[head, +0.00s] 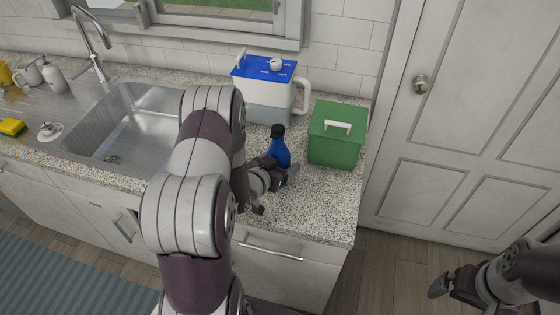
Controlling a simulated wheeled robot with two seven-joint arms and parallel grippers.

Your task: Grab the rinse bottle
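A blue bottle with a black cap (279,151), which looks like the rinse bottle, stands upright on the speckled counter. My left gripper (276,174) is low over the counter, right at the bottle's near side. It overlaps the bottle's lower part in the picture. I cannot tell whether its fingers touch or close on the bottle. My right gripper (446,284) is at the lower right, out past the counter's end and over the floor, with nothing visible in it. Its finger gap is too small to judge.
A green box with a white handle (336,138) stands just right of the bottle. A white container with a blue lid (263,96) stands behind it. A steel sink (125,122) is on the left, with a yellow sponge (12,127) beyond. The counter's front right is clear.

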